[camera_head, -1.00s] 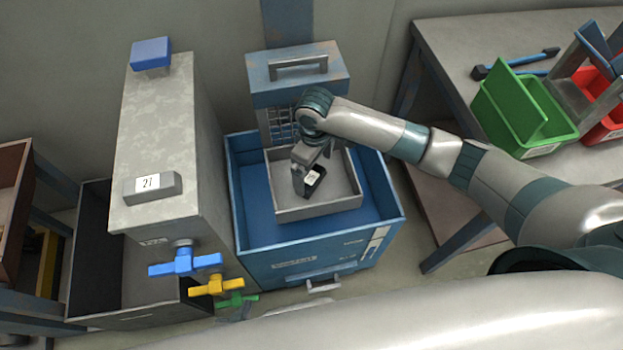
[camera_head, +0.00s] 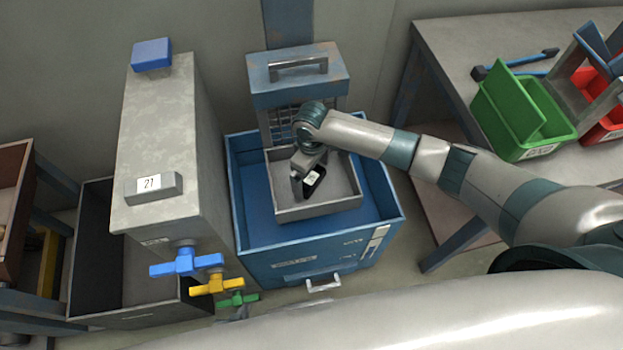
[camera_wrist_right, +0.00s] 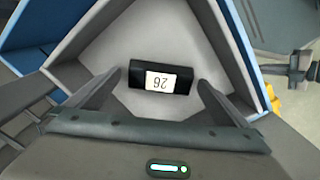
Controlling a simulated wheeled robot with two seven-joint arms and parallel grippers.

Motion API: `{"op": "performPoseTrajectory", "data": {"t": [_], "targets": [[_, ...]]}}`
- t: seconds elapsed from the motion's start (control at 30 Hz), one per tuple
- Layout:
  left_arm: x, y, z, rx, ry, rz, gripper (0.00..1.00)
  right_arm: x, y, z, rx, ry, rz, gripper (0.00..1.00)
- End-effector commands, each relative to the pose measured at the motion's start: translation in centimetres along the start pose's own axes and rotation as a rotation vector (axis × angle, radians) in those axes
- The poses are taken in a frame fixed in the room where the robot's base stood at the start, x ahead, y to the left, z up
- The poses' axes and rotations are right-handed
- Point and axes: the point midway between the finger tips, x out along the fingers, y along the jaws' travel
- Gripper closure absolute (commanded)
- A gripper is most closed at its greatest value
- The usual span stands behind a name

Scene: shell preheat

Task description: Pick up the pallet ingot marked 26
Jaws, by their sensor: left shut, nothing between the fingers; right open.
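The dark ingot marked 26 (camera_wrist_right: 160,79) lies on the floor of a grey tray; its label is upside down in the right wrist view. In the head view the ingot (camera_head: 313,177) is partly hidden by my right gripper (camera_head: 307,184). The right gripper is open and points down into the tray. In the wrist view its fingers stand on either side of the ingot, with gaps to both ends; I cannot tell whether the tips reach down beside it. My left gripper is not in view.
The grey tray (camera_head: 318,208) sits inside a blue open-topped box (camera_head: 300,238) with raised walls. A grey ingot marked 21 (camera_head: 166,190) rests on the tall grey cabinet (camera_head: 160,120) to the left. A green bin (camera_head: 545,128) and a red bin (camera_head: 600,130) stand on the right-hand table.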

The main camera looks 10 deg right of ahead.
Motion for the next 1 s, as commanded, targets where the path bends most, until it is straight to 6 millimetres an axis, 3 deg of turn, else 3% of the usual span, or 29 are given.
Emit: {"op": "performPoseTrajectory", "data": {"t": [0.47, 0.7, 1.0], "targets": [[-0.3, -0.3, 0.7, 0.003, -0.008, -0.002, 1.00, 0.1, -0.1, 0.0, 0.000, 0.001, -0.001, 0.00], [-0.3, -1.1, 0.6, 0.012, -0.005, -0.009, 1.00, 0.1, -0.1, 0.0, 0.000, 0.001, -0.001, 0.53], [-0.3, -0.7, 0.5, 0.008, -0.004, -0.005, 1.00, -0.2, 0.0, -0.1, 0.000, 0.003, -0.001, 0.53]]}}
